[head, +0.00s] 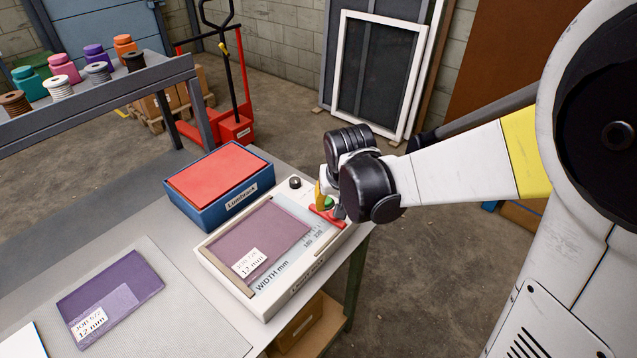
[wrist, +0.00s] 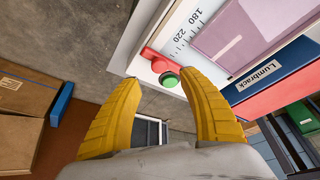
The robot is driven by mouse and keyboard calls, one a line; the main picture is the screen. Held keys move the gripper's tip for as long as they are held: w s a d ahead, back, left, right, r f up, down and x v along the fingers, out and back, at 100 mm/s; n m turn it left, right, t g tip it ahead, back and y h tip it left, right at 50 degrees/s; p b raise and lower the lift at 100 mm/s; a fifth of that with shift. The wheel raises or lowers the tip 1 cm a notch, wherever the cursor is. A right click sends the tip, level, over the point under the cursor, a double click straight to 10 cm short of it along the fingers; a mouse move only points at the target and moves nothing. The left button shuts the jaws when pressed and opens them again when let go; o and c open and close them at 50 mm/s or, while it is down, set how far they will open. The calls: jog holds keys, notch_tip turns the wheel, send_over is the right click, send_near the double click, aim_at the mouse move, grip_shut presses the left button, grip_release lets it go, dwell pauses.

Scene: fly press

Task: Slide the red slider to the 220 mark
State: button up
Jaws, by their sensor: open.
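The red slider (head: 326,216) sits near the far right end of the white width gauge (head: 228,267); it also shows in the wrist view (wrist: 150,56). It carries a round green knob (wrist: 168,79). In the wrist view the slider lies just past the printed 220, on the side away from 180; its exact reading is unclear. My gripper (wrist: 159,79) is open, its yellow fingers on either side of the knob in the picture. Contact cannot be told. In the head view my gripper (head: 325,199) is over the slider and partly hides it.
A mauve sheet (head: 262,232) lies on the gauge. A blue box with a red top (head: 218,183) stands behind it. A purple sheet (head: 115,290) lies on the mat at left. A black knob (head: 295,182) is at the gauge's back corner, near my gripper.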

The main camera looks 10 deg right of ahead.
aim_at(327, 213)
jog(key=b+x, duration=0.2)
jog(key=x, duration=0.5)
jog(key=shift+w+f, duration=0.1)
jog(key=shift+f, duration=0.1)
grip_shut()
